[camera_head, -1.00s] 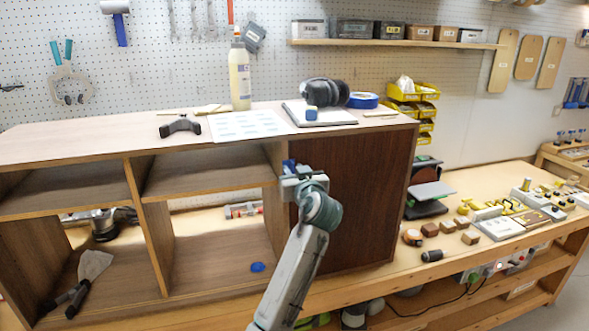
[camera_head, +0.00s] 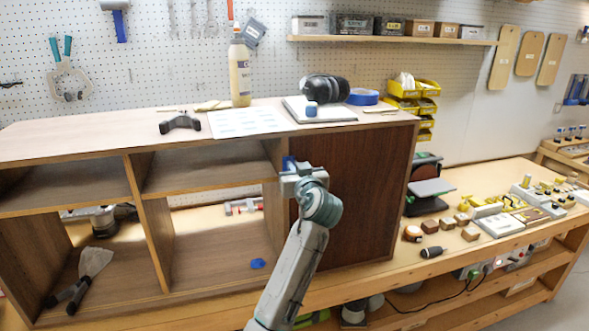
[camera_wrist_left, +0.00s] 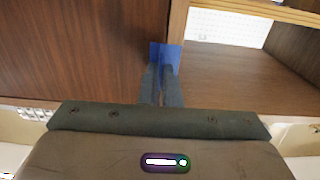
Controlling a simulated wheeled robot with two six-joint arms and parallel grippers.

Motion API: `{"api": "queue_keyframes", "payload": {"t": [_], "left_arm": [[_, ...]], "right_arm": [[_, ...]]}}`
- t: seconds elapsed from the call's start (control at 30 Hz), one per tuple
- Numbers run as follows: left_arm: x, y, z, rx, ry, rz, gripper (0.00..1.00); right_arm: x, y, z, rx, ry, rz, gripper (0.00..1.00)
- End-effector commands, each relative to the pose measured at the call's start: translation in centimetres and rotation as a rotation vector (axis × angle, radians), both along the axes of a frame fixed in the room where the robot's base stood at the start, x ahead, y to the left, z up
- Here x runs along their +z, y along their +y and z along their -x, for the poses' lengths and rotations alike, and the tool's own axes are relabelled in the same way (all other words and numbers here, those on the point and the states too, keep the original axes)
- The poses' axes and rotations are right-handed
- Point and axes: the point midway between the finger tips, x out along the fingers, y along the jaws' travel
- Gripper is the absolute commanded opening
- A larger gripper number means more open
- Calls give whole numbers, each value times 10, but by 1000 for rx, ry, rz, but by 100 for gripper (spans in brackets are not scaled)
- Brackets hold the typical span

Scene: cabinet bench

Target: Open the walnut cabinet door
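The walnut cabinet door (camera_head: 350,200) is the dark reddish panel at the cabinet's right end, and it looks closed. It fills the left of the left wrist view (camera_wrist_left: 80,50). My left gripper (camera_head: 289,168) is at the door's left edge, in its upper part. In the left wrist view its dark fingers (camera_wrist_left: 161,82) are close together, with blue (camera_wrist_left: 166,54) at their tips. They appear shut on the door handle, which is mostly hidden by the gripper. My right gripper is not in view.
Open shelf compartments (camera_head: 210,170) lie left of the door. On the cabinet top stand a bottle (camera_head: 240,75), ear defenders (camera_head: 325,89) and blue tape (camera_head: 362,97). Wooden blocks (camera_head: 430,226) and a dark cylinder (camera_head: 432,252) lie on the bench right of the door.

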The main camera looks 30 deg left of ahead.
Motion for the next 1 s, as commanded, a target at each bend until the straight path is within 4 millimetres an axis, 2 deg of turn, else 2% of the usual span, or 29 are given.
{"api": "queue_keyframes", "payload": {"t": [0.83, 1.0], "left_arm": [[0, 0, 0, 0, 0, 0, 0], [-2, -2, -1, 13, -1, 1, 0]], "right_arm": [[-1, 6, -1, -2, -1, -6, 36], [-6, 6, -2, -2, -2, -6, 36]]}}
